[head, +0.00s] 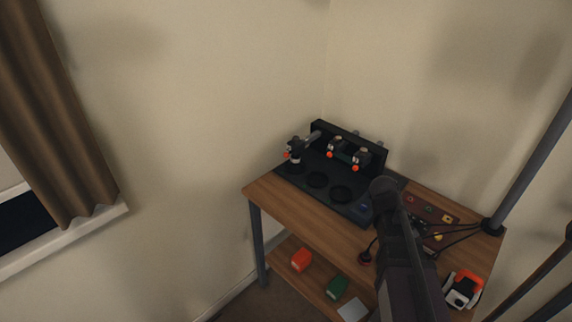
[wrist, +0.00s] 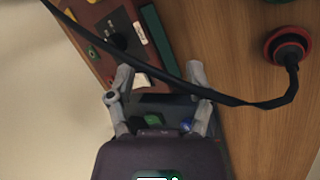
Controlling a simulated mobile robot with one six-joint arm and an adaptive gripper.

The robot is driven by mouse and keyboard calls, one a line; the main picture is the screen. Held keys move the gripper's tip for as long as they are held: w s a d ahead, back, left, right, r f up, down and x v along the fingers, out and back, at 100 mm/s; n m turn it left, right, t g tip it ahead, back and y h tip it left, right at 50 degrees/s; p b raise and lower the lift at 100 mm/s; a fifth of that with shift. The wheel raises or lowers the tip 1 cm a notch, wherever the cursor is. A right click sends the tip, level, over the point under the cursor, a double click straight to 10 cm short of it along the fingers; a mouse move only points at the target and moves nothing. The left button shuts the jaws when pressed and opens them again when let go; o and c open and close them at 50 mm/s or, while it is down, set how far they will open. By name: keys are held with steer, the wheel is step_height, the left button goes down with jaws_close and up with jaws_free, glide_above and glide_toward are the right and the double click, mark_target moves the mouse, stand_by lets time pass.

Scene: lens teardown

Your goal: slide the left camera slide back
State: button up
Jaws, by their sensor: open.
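A black fixture (head: 320,188) with a raised back panel stands on the wooden table in the head view. Two small dark units with red knobs sit along its back panel, a left one (head: 336,148) and a right one (head: 361,158). Another dark piece (head: 295,153) with a red knob stands at its left end. Which is the left camera slide is too small to tell.
A brown panel (wrist: 100,28) with coloured parts lies near my gripper. A black cable (wrist: 150,70) crosses in front of the fingers to a red-rimmed round plug (wrist: 287,45). A white-and-orange device (head: 462,290) stands at the right. The lower shelf holds an orange block (head: 301,260) and a green block (head: 337,286).

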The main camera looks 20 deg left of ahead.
steer(key=w+a+n+t+b, duration=0.1)
steer(key=w+a+n, duration=0.1)
steer(key=a, duration=0.1)
steer(key=w+a+f+n+t+h+b, duration=0.1)
steer(key=w+a+n+b, duration=0.1)
steer(key=a, duration=0.2)
steer(key=w+a+f+n+t+h+b, duration=0.1)
steer(key=w+a+n+t+b, duration=0.1)
steer(key=a, duration=0.2)
steer(key=shift+w+a, duration=0.15)
steer(key=shift+w, duration=0.2)
steer(key=w+a+n+t+b, duration=0.35)
steer(key=a+n, duration=0.25)
steer(key=a, duration=0.4)
steer(key=n+t+y+b, duration=0.3)
steer(key=n+t+b, duration=0.4)
steer(key=n, duration=0.4)
glide_toward(286, 155)
steer(key=v, duration=0.3)
steer(key=shift+a+f, duration=0.2)
steer(key=shift+f, duration=0.1)
steer(key=x, duration=1.3)
steer(key=shift+w+d, duration=0.1)
steer(key=shift+w, duration=0.3)
jaws_close()
